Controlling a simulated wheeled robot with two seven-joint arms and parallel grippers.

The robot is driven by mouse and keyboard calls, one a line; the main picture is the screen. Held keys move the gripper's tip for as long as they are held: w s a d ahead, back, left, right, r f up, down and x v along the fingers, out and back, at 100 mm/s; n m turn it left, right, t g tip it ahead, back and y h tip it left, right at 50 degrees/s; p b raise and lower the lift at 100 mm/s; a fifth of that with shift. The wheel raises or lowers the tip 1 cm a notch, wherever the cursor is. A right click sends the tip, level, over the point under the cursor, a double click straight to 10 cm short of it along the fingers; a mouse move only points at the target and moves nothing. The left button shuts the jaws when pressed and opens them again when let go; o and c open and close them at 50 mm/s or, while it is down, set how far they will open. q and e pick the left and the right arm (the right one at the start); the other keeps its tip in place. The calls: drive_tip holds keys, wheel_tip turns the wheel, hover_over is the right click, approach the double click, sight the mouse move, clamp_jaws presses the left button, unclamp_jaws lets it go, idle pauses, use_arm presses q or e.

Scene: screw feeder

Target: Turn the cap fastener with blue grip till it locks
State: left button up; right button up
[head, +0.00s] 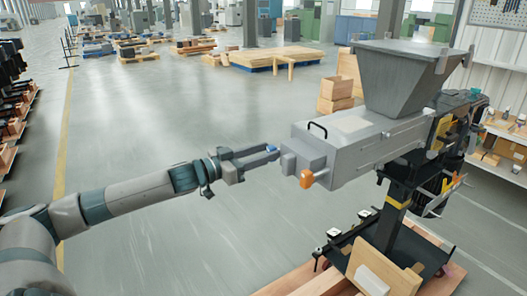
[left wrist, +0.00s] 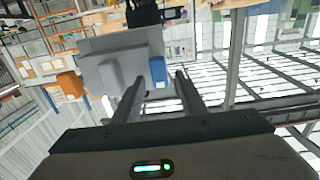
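The screw feeder (head: 350,148) is a grey box with a hopper on top. The blue grip (head: 271,148) of its cap fastener shows as a small blue patch at the feeder's left end, partly hidden by my fingers. In the left wrist view the blue grip (left wrist: 157,71) stands just beyond the fingertips, roughly between their lines. My left gripper (head: 272,153) is open, with its fingertips close to the blue grip; in the left wrist view the fingers (left wrist: 158,84) are apart with nothing clamped. Whether they touch the grip I cannot tell. My right gripper is not in view.
The grey hopper (head: 402,75) rises above the box. Shelves (head: 503,140) stand at the right. The floor left of the feeder is clear.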

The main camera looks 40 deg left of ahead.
use_arm(q)
clamp_jaws()
drive_tip(key=shift+m, duration=0.3)
drive_tip(key=shift+s+d+f+m+b, duration=0.15)
drive_tip(key=shift+m+b, duration=0.45)
drive_tip(key=shift+m, duration=2.35)
drive_tip(key=shift+d+f+m+b, duration=0.25)
drive_tip(key=shift+m+b, duration=0.4)
drive_tip(key=shift+m, duration=2.25)
drive_tip(key=shift+s+d+f+m+b, duration=0.2)
drive_tip(key=shift+m+b, duration=0.4)
drive_tip(key=shift+m, duration=2.35)
drive_tip(key=shift+w, duration=0.15)
